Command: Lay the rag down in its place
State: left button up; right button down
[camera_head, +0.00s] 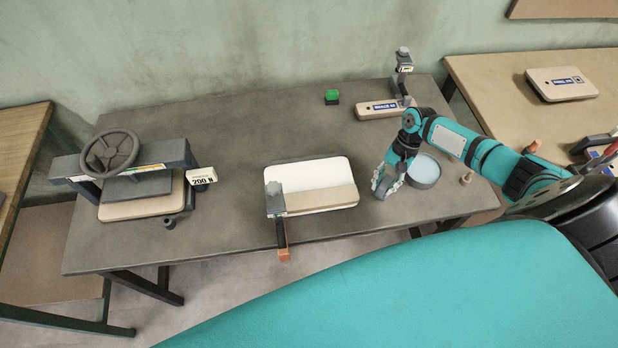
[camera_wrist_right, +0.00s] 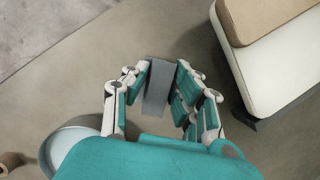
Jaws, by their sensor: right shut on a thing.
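My right gripper (camera_head: 381,186) is low over the front right part of the grey table (camera_head: 235,130), between the white board and the round dish. My left gripper is not in view.
A round grey dish (camera_head: 424,172) with pale blue inside stands just right of the gripper, with a small peg (camera_head: 466,178) beyond it. A white board (camera_head: 310,174) with a clamp (camera_head: 276,203) lies left. A press (camera_head: 125,172) stands far left. The table's middle back is clear.

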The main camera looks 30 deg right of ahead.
jog(key=shift+f, duration=0.3)
jog(key=c, duration=1)
grip_release()
jog(key=v, duration=1.2)
